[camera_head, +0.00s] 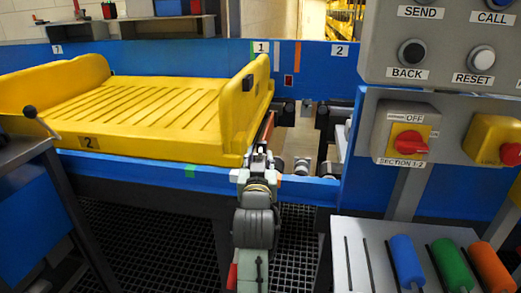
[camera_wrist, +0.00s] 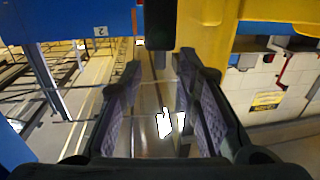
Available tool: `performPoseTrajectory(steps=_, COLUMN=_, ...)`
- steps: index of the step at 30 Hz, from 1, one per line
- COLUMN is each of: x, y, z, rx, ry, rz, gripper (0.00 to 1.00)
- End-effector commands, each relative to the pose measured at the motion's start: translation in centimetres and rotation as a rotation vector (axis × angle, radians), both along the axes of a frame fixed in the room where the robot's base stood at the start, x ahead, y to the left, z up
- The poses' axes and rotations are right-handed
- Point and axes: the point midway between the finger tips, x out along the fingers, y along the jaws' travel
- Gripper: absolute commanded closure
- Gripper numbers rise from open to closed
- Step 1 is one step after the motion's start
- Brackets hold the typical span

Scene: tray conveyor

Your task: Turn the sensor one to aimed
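My gripper (camera_wrist: 159,65) shows in the wrist view with its two dark, ribbed fingers apart and nothing held between them. A dark upright block (camera_wrist: 160,25) stands just beyond the fingertips; I cannot tell whether it is sensor one. In the head view my arm reaches over the near blue rail, beside the right end of the yellow tray, and hides most of the gripper. A white label "1" (camera_head: 261,47) is on the far blue rail. A small dark red-and-black piece (camera_head: 288,80) sits on that rail; I cannot tell if it is the sensor.
The yellow tray (camera_head: 240,125) lies on the conveyor, close left of my arm. A grey button panel (camera_head: 445,45) and a red switch (camera_head: 408,143) marked OFF are at the right. Blue, green and orange cylinders (camera_head: 450,265) lie on a rack at the lower right.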

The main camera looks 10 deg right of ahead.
Motion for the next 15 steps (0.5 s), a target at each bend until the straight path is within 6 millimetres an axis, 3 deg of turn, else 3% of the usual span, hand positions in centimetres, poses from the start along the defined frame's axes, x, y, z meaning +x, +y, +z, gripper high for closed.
performPoseTrajectory(steps=6, x=3.3, y=-0.6, z=0.1, rx=-0.001, ry=0.000, rz=0.000, gripper=0.70)
performPoseTrajectory(steps=15, x=4.4, y=-0.8, z=0.0, rx=-0.002, ry=0.000, rz=-0.001, gripper=0.70)
